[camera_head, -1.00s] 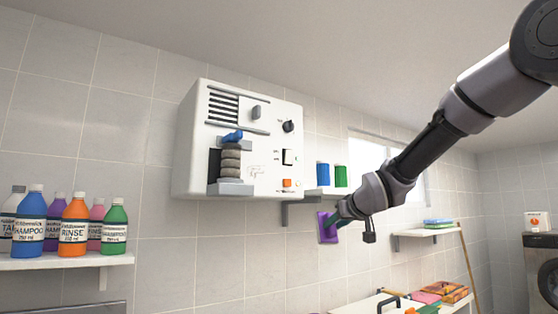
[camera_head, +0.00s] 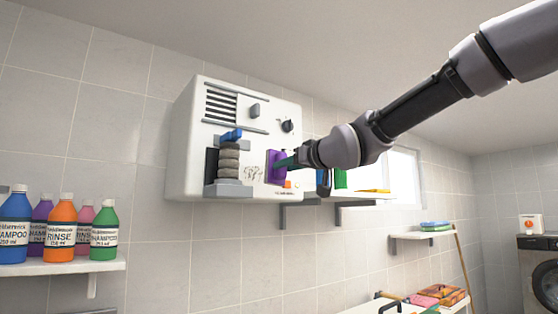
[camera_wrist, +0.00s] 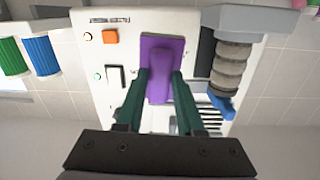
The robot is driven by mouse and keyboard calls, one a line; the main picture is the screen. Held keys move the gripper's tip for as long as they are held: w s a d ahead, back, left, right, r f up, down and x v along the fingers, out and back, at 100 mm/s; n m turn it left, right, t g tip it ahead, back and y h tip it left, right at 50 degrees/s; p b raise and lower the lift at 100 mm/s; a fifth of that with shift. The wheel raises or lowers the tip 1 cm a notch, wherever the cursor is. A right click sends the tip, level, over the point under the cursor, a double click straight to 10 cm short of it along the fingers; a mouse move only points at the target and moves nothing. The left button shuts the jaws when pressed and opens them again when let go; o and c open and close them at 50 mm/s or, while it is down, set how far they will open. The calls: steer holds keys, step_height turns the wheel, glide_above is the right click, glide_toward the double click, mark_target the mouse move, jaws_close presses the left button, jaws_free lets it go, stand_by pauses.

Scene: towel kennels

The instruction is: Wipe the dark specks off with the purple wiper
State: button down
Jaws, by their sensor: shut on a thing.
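The purple wiper (camera_head: 274,166) is held in front of the white wall box (camera_head: 183,150). My gripper (camera_head: 285,163) is shut on its handle. In the wrist view, the two green fingers of my gripper (camera_wrist: 160,80) pinch the handle of the wiper (camera_wrist: 161,45) from both sides. The wiper's flat pad faces the panel; whether it touches cannot be told. The dark specks (camera_head: 253,172) show as a small scribbled patch on the panel, just left of the wiper in the head view. I cannot make them out in the wrist view, where the wiper and fingers cover part of the panel.
A grey roller stack (camera_head: 228,160) juts from the box left of the specks. A black knob (camera_head: 287,126) and an orange button (camera_head: 288,184) are close by. Blue and green cylinders (camera_head: 340,178) stand on a shelf at right. Several bottles (camera_head: 60,228) stand on the left shelf.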

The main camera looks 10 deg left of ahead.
mark_target(272, 161)
steer(key=shift+s+a+r+y, duration=0.15)
steer(key=shift+s+a+r, duration=0.2)
steer(key=shift+r, duration=0.1)
steer(key=shift+s+a+r+y, duration=0.2)
steer(key=shift+s+r, duration=0.1)
steer(key=shift+r, duration=0.15)
steer(key=shift+w+a, duration=0.1)
steer(key=shift+a, duration=0.1)
steer(key=shift+x, duration=2.75)
steer(key=shift+x, duration=0.95)
steer(key=shift+f, duration=0.15)
